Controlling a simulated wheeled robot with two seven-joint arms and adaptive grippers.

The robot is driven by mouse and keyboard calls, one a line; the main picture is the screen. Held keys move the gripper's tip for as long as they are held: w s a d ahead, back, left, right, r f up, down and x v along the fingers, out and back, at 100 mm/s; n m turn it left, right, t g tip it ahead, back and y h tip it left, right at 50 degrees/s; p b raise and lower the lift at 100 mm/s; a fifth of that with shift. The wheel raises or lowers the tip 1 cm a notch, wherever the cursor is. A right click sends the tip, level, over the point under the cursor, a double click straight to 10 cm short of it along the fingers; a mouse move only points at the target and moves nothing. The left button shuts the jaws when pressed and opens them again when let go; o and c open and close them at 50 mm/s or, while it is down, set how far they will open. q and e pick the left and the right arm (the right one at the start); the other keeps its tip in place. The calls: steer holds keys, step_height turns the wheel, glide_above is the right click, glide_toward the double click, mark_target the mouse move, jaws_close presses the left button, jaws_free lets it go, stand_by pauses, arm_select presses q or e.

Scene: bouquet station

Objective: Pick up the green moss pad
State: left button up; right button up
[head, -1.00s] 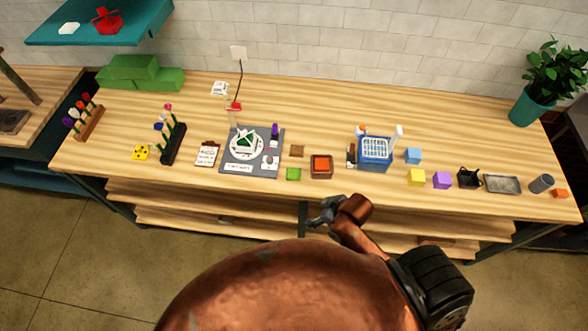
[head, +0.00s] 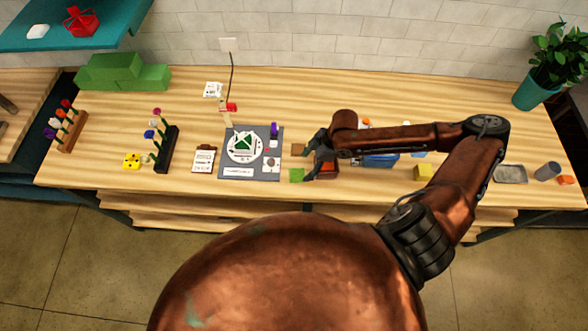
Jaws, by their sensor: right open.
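The green moss pad (head: 297,175) is a small flat bright green square lying on the wooden table near its front edge, just right of the grey mat. My right gripper (head: 308,163) is open and empty, with its fingers pointing left, close beside and above the pad's right side. I cannot tell whether a finger touches the pad. The pad's right edge is close to the lower finger. My left gripper is not in view.
A brown square (head: 298,149) lies just behind the pad. A red-brown box (head: 326,170) sits under my right gripper. The grey mat (head: 232,172) holds a plate. My right arm partly hides a blue basket (head: 380,161). A yellow cube (head: 423,172) stands right.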

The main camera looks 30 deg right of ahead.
mark_target(298, 174)
steer(key=shift+w+d+f, duration=0.1)
steer(key=shift+w+f, duration=0.05)
steer(key=shift+f, duration=0.1)
steer(key=shift+x, duration=0.8)
steer(key=shift+f, duration=0.35)
steer(key=p+x, duration=0.1)
steer(key=x, duration=0.2)
steer(key=shift+w+f, duration=0.2)
steer(key=shift+f, duration=0.1)
steer(key=shift+a+f, duration=0.3)
steer(key=shift+f, duration=0.15)
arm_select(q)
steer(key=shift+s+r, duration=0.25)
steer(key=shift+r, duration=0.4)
arm_select(e)
steer(key=shift+c, duration=0.6)
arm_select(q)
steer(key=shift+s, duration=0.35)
arm_select(e)
steer(key=c, duration=0.8)
